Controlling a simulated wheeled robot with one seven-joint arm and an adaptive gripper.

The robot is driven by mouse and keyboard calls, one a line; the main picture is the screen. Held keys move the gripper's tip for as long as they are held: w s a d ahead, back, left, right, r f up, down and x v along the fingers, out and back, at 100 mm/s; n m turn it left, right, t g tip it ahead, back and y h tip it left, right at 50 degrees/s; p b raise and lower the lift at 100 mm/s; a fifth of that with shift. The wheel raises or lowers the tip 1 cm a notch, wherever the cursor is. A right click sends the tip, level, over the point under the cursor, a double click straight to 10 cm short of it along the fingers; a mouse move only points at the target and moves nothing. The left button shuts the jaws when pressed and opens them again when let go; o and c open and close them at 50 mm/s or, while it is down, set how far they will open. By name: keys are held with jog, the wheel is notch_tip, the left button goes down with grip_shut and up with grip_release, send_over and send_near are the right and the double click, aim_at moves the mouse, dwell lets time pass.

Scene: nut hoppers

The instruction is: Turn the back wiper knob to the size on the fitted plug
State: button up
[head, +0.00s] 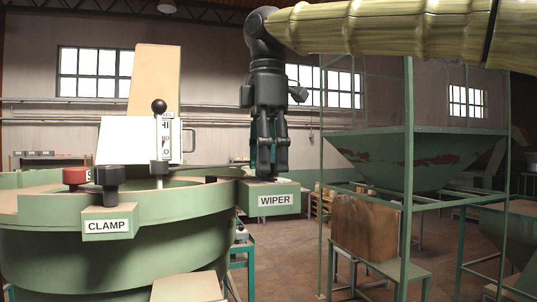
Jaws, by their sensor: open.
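My gripper (268,172) points straight down with its fingers just over the green box labelled WIPER (276,200), on the right side of the green hopper bowl (100,250). The jaws are open, though the gap between the fingertips looks narrow from here. The top of the WIPER box meets the fingertips in the picture, and any knob there is hidden behind or between them. I cannot tell whether the fingers touch it. A dark arm (185,167) runs across the bowl towards that box. I cannot make out a fitted plug or a size mark on it.
At the front a box labelled CLAMP (107,225) carries a black knob, with a red knob (75,176) beside it. A black-balled lever (159,107) stands before a white lettered panel (140,138). A green frame with a large hopper (420,160) stands at right.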

jog(key=shift+w+f, duration=0.25)
jog(key=shift+w, duration=0.35)
jog(key=shift+s+r, duration=0.15)
jog(key=shift+s, duration=0.25)
jog(key=c, duration=0.3)
jog(key=shift+s, duration=0.15)
jog(key=c, duration=0.3)
jog(key=shift+w, duration=0.25)
grip_shut()
jog(key=shift+s, duration=0.1)
jog(key=shift+f, duration=0.2)
